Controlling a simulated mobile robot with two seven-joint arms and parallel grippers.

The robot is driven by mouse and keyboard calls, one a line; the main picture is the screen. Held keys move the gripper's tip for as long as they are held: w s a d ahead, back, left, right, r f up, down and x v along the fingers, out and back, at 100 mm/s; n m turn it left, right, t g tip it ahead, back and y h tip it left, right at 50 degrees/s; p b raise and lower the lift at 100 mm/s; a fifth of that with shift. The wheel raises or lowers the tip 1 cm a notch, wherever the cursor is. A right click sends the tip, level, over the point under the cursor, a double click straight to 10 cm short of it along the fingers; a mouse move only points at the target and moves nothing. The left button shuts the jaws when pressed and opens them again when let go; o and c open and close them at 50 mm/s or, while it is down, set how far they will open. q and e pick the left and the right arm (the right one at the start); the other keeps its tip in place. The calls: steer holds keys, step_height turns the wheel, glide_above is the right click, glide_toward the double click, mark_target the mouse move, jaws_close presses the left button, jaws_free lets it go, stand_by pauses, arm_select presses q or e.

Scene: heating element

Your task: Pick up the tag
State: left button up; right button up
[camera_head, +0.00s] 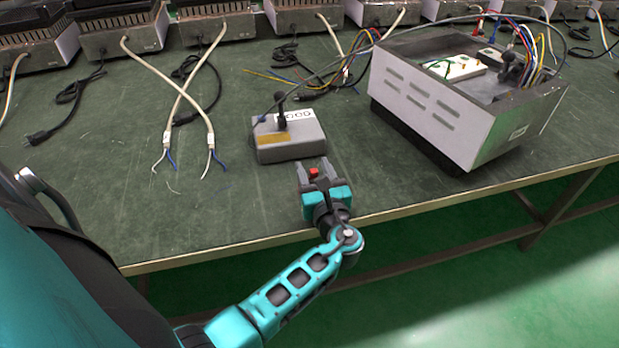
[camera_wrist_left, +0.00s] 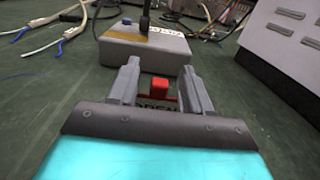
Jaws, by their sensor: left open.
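A small red tag (camera_head: 313,172) is between the fingers of my left gripper (camera_head: 312,165), near the front edge of the green table. In the left wrist view the tag's red upper part (camera_wrist_left: 158,88) stands between the two grey fingers, with a gap on each side. Below it a darker part with partly hidden lettering shows. My left gripper (camera_wrist_left: 159,70) is open around the tag. The gripper body hides the tag's lower part, so I cannot tell how it rests. My right gripper is not in view.
A grey box (camera_head: 290,140) with a black lever and white label sits just beyond the fingertips. An open metal case (camera_head: 430,105) with wires stands to the right. Loose cables (camera_head: 190,105) lie at left. More metal units (camera_head: 120,35) line the back. The table's front edge (camera_head: 230,243) is close.

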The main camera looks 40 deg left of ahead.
arm_select(q)
steer(key=shift+c, duration=0.5)
jaws_close()
